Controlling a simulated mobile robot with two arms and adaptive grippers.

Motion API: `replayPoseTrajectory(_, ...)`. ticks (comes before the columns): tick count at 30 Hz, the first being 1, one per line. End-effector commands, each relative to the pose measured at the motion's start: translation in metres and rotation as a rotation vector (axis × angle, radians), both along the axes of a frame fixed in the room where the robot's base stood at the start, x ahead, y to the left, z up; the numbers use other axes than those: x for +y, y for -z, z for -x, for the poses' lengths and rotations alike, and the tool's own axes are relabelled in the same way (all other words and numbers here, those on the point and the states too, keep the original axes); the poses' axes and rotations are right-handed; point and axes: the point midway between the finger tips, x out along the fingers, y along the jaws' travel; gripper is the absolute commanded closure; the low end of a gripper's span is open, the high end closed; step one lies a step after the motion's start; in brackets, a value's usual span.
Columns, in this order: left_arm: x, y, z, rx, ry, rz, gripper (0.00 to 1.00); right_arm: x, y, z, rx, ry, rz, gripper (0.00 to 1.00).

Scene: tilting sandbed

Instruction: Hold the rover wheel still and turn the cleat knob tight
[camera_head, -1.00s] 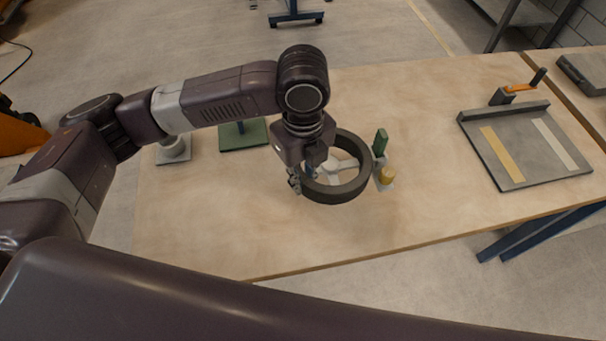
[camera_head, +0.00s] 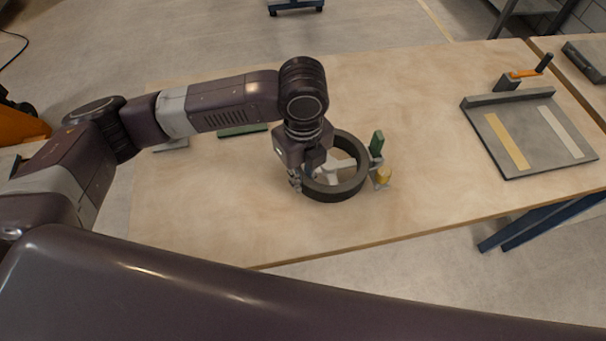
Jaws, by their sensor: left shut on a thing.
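The rover wheel (camera_head: 340,191) is a dark ring with pale spokes, low over the middle of the wooden table. My left gripper (camera_head: 301,182) comes down at the ring's left side and is shut on the rover wheel. The gripper body hides the wheel's left part and the exact finger contact. A yellow knob (camera_head: 384,175), apparently the cleat knob, stands just right of the ring on a small grey piece. An upright green block (camera_head: 377,143) stands behind the knob, close to the rim. My right gripper is out of view.
A grey tray (camera_head: 484,140) with a yellow strip and a pale strip lies on the table at the right, with an orange crank (camera_head: 524,73) behind it. A green plate (camera_head: 243,131) shows partly behind my arm. The table's front (camera_head: 400,220) is clear.

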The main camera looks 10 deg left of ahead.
Motion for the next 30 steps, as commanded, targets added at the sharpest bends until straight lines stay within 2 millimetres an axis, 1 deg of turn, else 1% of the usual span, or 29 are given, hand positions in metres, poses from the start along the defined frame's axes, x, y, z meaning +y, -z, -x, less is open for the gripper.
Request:
replayPoseTrajectory(21, 0.0, 0.042, 0.0, 0.0, 0.001, 0.001, 1.0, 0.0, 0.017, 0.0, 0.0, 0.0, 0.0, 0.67)
replayPoseTrajectory(25, -0.001, 0.048, 0.0, -0.001, 0.001, 0.001, 1.0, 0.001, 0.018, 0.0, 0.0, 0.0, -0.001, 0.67)
replayPoseTrajectory(30, -0.001, 0.049, -0.001, -0.002, 0.001, 0.002, 1.0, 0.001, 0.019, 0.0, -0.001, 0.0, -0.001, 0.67)
